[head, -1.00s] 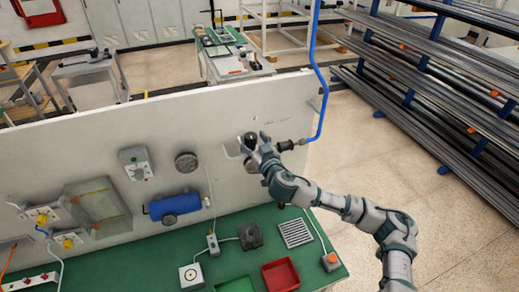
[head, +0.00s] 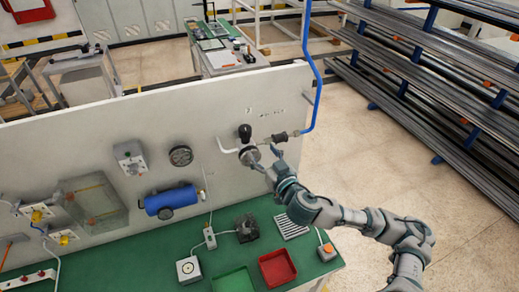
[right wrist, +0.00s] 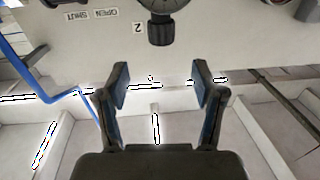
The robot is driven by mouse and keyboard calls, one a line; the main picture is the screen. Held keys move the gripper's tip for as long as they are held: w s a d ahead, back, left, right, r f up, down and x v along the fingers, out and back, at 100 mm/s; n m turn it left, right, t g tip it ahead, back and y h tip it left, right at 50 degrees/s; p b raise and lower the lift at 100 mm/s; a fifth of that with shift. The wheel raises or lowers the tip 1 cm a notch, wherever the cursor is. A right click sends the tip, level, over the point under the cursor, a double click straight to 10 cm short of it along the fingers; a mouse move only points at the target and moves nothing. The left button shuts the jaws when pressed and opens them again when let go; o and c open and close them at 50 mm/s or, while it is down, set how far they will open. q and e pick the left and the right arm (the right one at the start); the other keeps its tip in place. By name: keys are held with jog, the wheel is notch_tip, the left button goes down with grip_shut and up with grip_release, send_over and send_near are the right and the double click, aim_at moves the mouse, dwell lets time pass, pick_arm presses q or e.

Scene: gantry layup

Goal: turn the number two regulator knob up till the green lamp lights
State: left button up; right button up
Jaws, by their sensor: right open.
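The number two regulator is on the upright white panel, with a black knob (head: 245,133) standing on top of a round gauge body (head: 249,155). In the right wrist view the black ribbed knob (right wrist: 160,32) shows beside a "2" label (right wrist: 137,27), with part of the gauge (right wrist: 165,6) at the top edge. My right gripper (head: 266,160) is just in front of and below the gauge body. In the wrist view its two fingers (right wrist: 161,90) are spread, empty and apart from the knob. I cannot make out a lit green lamp. My left gripper is out of view.
A blue pipe (head: 315,85) and a black fitting (head: 279,137) lie right of the regulator. A blue cylinder (head: 172,201) is mounted lower left. The green bench (head: 330,265) below carries a red tray (head: 278,268). Free floor lies right of the panel.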

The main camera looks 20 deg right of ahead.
aim_at(250, 131)
jog(key=s+d+n+g+y+b, duration=0.2)
jog(key=s+d+n+y+b, duration=0.15)
jog(key=d+y+b, duration=0.2)
jog(key=p+x, duration=0.2)
jog(key=x, duration=0.3)
jog(key=p+x, duration=0.2)
jog(key=x, duration=0.4)
jog(key=r+p+x, duration=0.1)
jog(key=p+x, duration=0.1)
jog(key=x, duration=0.3)
jog(key=shift+w+d+r, duration=0.1)
jog(key=shift+w+d, duration=0.05)
jog(key=shift+w, duration=0.7)
jog(key=shift+s, duration=0.1)
jog(key=c, duration=1.2)
